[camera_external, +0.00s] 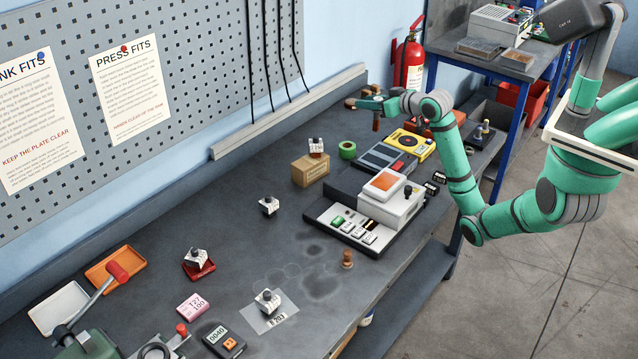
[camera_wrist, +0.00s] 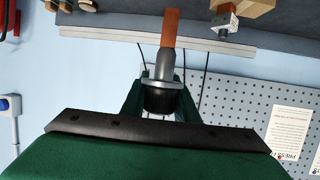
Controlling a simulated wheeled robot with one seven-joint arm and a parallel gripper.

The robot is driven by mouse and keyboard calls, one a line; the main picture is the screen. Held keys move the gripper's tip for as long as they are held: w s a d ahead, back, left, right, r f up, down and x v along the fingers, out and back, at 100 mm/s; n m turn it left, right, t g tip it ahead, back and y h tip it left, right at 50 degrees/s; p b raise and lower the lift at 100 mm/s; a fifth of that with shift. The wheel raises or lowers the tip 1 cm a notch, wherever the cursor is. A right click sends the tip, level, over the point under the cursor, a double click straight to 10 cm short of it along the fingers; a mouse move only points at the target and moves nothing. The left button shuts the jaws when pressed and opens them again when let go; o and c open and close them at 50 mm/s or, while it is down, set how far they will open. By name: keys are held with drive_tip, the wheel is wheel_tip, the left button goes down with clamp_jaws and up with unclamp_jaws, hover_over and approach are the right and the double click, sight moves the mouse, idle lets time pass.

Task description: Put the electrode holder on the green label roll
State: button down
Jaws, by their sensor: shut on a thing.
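The electrode holder (camera_external: 375,123), a copper-brown rod with a grey and black body, is gripped in my gripper (camera_external: 372,104), high over the far end of the bench. In the wrist view the electrode holder (camera_wrist: 170,28) sits between the dark green fingers of my gripper (camera_wrist: 160,98), with its copper end towards the bench. The green label roll (camera_external: 347,149) lies on the bench, lower and to the left of my gripper in the external view. Its top looks bare. I cannot make it out in the wrist view.
A cardboard box (camera_external: 311,169) with a small block (camera_external: 316,147) on top stands left of the roll. A grey device (camera_external: 387,160) and a yellow one (camera_external: 409,143) lie to its right. The pegboard wall (camera_external: 190,60) rises behind.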

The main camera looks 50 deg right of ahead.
drive_tip(key=w+d+f, duration=0.4)
drive_tip(key=w+f, duration=0.9)
drive_tip(key=shift+w+f, duration=0.15)
drive_tip(key=shift+f, duration=0.15)
drive_tip(key=shift+f, duration=0.15)
drive_tip(key=c, duration=1.4)
unclamp_jaws()
